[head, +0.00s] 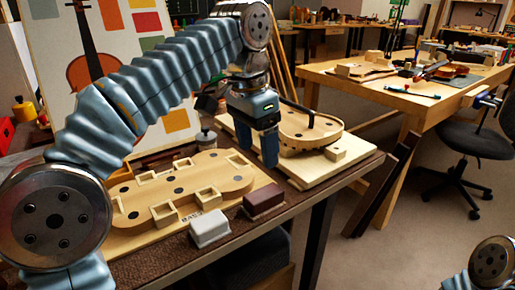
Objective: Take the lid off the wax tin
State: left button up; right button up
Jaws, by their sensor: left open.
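A small round grey tin (206,140) with a dark knob on top stands at the back of the near bench, behind the wooden mould board. It looks like the wax tin, and its lid appears to be on. Its lower part is partly hidden. My left gripper (269,158) points down to the right of the tin, apart from it, above the gap between the mould board and the pale board. It is open, with no object seen between its fingers, though the fingers overlap in this view. My right gripper is out of view.
The wooden mould board (232,178) with square blocks fills the near bench. A whitish block (210,229) and a dark red-brown block (264,199) lie at its front. A violin rib form (312,137) sits on a pale board (318,172) at right. A painted panel (140,30) stands behind.

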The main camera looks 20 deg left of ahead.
aim_at(205, 135)
jog(key=i+l+u, duration=0.7)
jog(key=i+l, duration=0.1)
jog(key=l, duration=0.1)
